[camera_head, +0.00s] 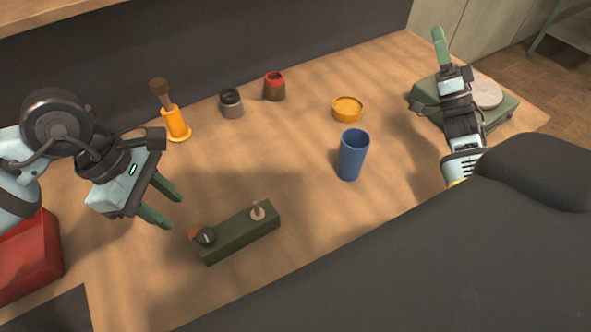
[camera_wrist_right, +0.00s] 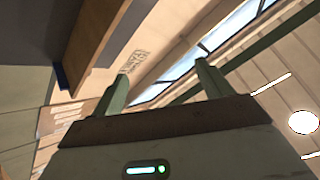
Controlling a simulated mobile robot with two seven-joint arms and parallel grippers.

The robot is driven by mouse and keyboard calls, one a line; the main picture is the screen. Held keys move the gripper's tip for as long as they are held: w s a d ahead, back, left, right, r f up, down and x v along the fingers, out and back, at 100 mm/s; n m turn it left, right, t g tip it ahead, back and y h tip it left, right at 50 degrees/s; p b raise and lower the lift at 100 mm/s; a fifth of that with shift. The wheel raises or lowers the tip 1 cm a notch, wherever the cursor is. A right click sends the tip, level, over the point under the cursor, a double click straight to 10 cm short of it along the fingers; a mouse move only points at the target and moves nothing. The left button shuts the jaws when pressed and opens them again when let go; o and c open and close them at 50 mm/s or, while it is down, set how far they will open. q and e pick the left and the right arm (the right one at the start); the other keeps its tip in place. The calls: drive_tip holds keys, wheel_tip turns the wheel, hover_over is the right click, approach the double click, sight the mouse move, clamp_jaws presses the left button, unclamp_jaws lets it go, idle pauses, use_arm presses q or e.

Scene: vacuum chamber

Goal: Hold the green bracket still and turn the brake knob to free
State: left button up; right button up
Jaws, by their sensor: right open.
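The green bracket (camera_head: 241,240) is a long dark green block lying on the table in the head view. A black knob (camera_head: 206,236) with an orange part beside it sits at its left end. A small pale peg with a round base (camera_head: 258,212) stands near its right end. My left gripper (camera_head: 174,211) is open and empty, above and left of the bracket, apart from it. My right gripper (camera_head: 439,35) is raised at the far right, away from the bracket. In the right wrist view its fingers (camera_wrist_right: 163,74) are apart with nothing between them.
A blue cup (camera_head: 352,156) stands right of the bracket. Behind are an orange dish (camera_head: 347,109), a red-topped jar (camera_head: 274,87), a grey jar (camera_head: 231,103) and an orange brown-handled tool (camera_head: 175,122). A green box (camera_head: 425,92) with a grey disc is behind my right arm. A red box (camera_head: 30,262) is left.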

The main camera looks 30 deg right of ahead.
drive_tip(key=w+a+r+n+g+y, duration=0.2)
drive_tip(key=w+a+n+g+y, duration=0.15)
drive_tip(key=a+n+y, duration=0.4)
drive_tip(key=w+a+r+n+g+y, duration=0.25)
drive_tip(key=a+n+g+y, duration=0.25)
drive_tip(key=a+n+y, duration=0.3)
drive_tip(key=w+a+r+n+g+y, duration=0.2)
drive_tip(key=a+r+n+g+y, duration=0.15)
drive_tip(key=a+n+y, duration=0.45)
drive_tip(key=s+a+n+g, duration=0.3)
drive_tip(key=a+n+g, duration=1.1)
drive_tip(key=a+g, duration=0.3)
drive_tip(key=n+t+h, duration=0.2)
drive_tip(key=n+h, duration=2)
drive_tip(key=h, duration=0.2)
hover_over(255, 202)
drive_tip(key=shift+y, duration=0.25)
drive_tip(key=shift+f, duration=10.75)
drive_tip(key=shift+f, duration=0.1)
